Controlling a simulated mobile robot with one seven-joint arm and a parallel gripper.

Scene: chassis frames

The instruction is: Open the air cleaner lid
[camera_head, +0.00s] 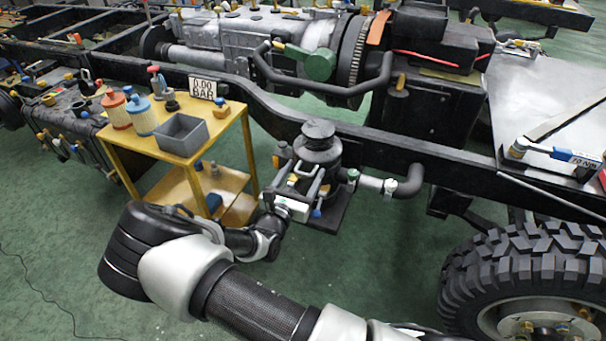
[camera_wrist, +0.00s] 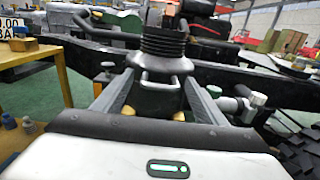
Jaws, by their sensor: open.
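The air cleaner (camera_head: 318,154) is a dark upright canister with a ribbed neck and round cap, standing beside the chassis rail. In the wrist view its ribbed neck (camera_wrist: 163,43) rises at the upper middle, with a thin metal loop (camera_wrist: 158,77) on the body below. The lid looks closed. My gripper (camera_head: 308,170) is on the near side of the air cleaner. In the wrist view my gripper (camera_wrist: 158,84) has its two fingers spread, with the canister body showing between and beyond them. Nothing is held. Whether a finger touches the canister I cannot tell.
A yellow cart (camera_head: 232,118) stands left of the air cleaner, with a grey bin (camera_head: 181,134), filters (camera_head: 116,108) and a pressure display (camera_head: 203,88). The chassis rail (camera_head: 440,160) runs behind. A pipe (camera_head: 375,183) and large tire (camera_head: 530,265) lie right. Green floor is open at lower left.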

